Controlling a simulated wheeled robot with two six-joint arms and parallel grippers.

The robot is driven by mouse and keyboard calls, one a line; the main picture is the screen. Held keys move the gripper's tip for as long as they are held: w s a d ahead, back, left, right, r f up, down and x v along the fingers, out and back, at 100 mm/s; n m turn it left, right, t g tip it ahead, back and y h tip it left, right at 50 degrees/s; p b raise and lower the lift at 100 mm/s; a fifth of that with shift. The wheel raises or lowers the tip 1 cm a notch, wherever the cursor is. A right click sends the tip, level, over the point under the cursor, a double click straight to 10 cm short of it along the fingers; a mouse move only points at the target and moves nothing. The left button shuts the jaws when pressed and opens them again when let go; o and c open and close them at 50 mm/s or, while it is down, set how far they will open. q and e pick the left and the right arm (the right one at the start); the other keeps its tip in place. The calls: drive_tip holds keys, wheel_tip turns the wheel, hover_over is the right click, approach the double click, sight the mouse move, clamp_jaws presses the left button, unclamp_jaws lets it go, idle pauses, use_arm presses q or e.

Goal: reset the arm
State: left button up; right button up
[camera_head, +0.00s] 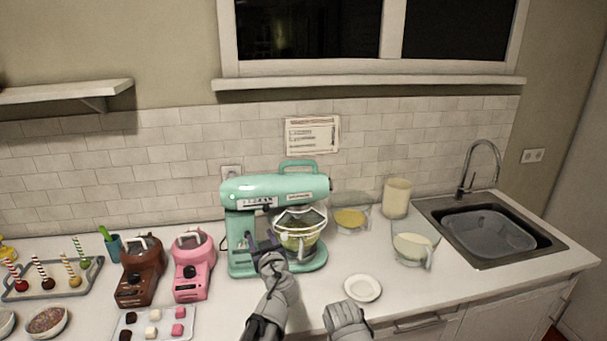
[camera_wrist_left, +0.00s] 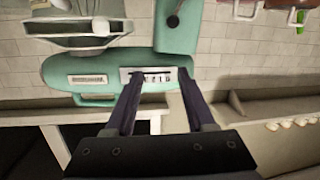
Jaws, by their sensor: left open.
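My left gripper (camera_head: 264,243) is open, in front of the mint-green stand mixer (camera_head: 272,187) in the head view. In the left wrist view its two dark fingers (camera_wrist_left: 159,75) are spread with nothing between them. The mixer (camera_wrist_left: 120,75) appears upside down there, with its control panel behind the fingertips. I cannot tell whether the fingers touch it. The mixer's bowl (camera_head: 299,238) is beside the gripper. A grey link of my right arm shows at the bottom of the head view, but its gripper jaws do not.
A pink machine (camera_head: 193,267) and a brown machine (camera_head: 140,272) stand left of the mixer. A white saucer (camera_head: 362,288), a pitcher (camera_head: 414,246), a yellow-filled jug (camera_head: 350,219) and a sink (camera_head: 490,235) are to the right. A tray of sweets (camera_head: 186,329) lies in front.

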use_arm(q)
drive_tip(key=s+d+f+m+g+h, duration=0.2)
drive_tip(key=s+d+f+m+g, duration=0.15)
drive_tip(key=s+f+g, duration=0.8)
drive_tip(key=s+d+f+m+g+h, duration=0.1)
drive_tip(key=s+d+f+m+g, duration=0.1)
drive_tip(key=s, duration=0.5)
drive_tip(key=s+d+f+m+g+h, duration=0.2)
drive_tip(key=s+d+f+m, duration=0.2)
drive_tip(key=s, duration=0.4)
drive_tip(key=shift+s+d+f+h, duration=0.2)
drive_tip(key=shift+d+f+h, duration=0.1)
drive_tip(key=shift+d+f, duration=0.7)
